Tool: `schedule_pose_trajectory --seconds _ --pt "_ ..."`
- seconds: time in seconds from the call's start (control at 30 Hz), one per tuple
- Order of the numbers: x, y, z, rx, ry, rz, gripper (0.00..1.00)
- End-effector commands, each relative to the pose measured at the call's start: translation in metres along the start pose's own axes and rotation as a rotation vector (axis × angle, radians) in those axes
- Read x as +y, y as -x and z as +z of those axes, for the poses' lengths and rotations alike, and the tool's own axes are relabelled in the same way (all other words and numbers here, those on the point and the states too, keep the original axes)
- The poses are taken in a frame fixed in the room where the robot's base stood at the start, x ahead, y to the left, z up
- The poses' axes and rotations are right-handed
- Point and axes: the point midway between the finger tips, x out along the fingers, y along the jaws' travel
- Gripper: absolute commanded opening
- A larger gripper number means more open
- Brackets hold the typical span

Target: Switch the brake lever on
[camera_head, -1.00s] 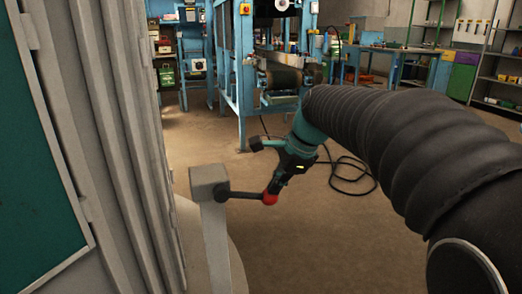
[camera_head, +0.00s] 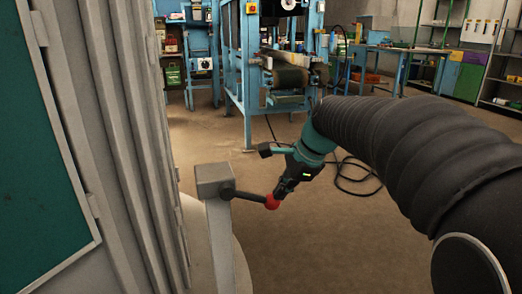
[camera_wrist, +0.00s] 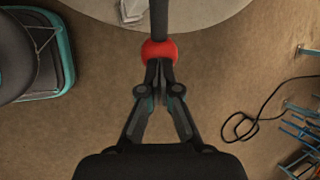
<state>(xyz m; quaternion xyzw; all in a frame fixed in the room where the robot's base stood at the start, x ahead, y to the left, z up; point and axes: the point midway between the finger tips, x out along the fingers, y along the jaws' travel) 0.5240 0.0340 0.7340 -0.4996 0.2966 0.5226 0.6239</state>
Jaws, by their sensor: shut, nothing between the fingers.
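The brake lever is a dark rod (camera_head: 248,196) with a red ball knob (camera_head: 272,202) at its end. It comes out of a grey box (camera_head: 213,180) on a grey post and points to the right, tilted slightly down. My gripper (camera_head: 279,194) is at the red knob, its fingers pointing down and left. In the wrist view the shut fingertips (camera_wrist: 160,66) are against or just in front of the red knob (camera_wrist: 159,50), with nothing between them. Whether they touch it, I cannot tell.
A grey panelled cabinet (camera_head: 110,150) with a green panel fills the left side. A blue machine frame (camera_head: 243,75) stands behind, with a black cable (camera_head: 350,185) on the floor. The brown floor right of the post is open.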

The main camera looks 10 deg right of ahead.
Motion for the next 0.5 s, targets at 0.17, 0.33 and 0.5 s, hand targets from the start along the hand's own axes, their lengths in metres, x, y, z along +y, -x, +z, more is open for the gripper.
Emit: schedule_pose_trajectory --seconds 0.17,0.33,0.5 --pt "0.001 0.009 -0.001 0.000 -0.002 0.010 0.00" --pt "-0.004 0.040 0.000 -0.001 0.001 0.004 0.00" --pt "-0.003 0.070 -0.004 -0.001 0.004 -0.001 0.00"
